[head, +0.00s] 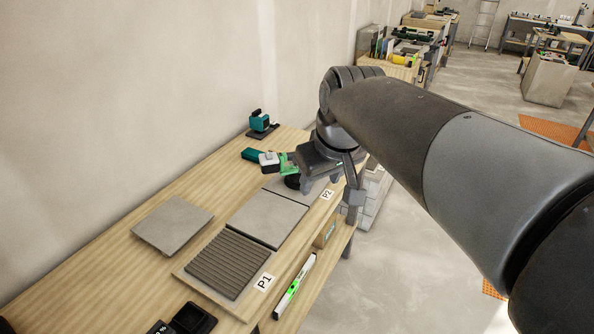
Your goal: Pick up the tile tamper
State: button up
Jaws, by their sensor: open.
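My gripper (306,180) is at the far end of the workbench, low over the tile area by the P2 label. Its jaws are open. A teal tool with a white part (262,157) lies just left of it, with a green piece and a black round pad close to the jaws. This may be the tile tamper; the gripper partly hides it, and I cannot tell whether the jaws are around it or beside it. Another teal and black tool (261,122) stands upright on a black base behind, near the wall.
The workbench (110,262) holds a loose grey tile (172,224), a laid tile (267,217) and a ribbed bed (228,265) by the P1 label. Black items (192,318) lie at the near edge. A green and white level (295,284) rests below the front edge. The wall borders the left.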

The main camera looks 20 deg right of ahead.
jog(key=w+d+r+n+g, duration=0.1)
jog(key=w+d+n, duration=0.1)
jog(key=w, duration=0.5)
jog(key=w+d+r+n, duration=0.1)
jog(key=w+d+r, duration=0.1)
jog(key=w, duration=0.5)
jog(key=n+g+h, duration=0.4)
jog(key=n+h, duration=0.1)
jog(key=n, duration=0.7)
send_over(289, 154)
notch_tip(289, 154, down, 20)
jog(key=shift+f, duration=0.6)
jog(key=shift+w+x, duration=0.15)
jog(key=shift+x, duration=2.4)
jog(key=shift+w+x, duration=0.15)
jog(key=shift+x, duration=2.4)
jog(key=shift+a+f, duration=0.1)
jog(key=shift+f, duration=0.15)
jog(key=shift+c, duration=0.6)
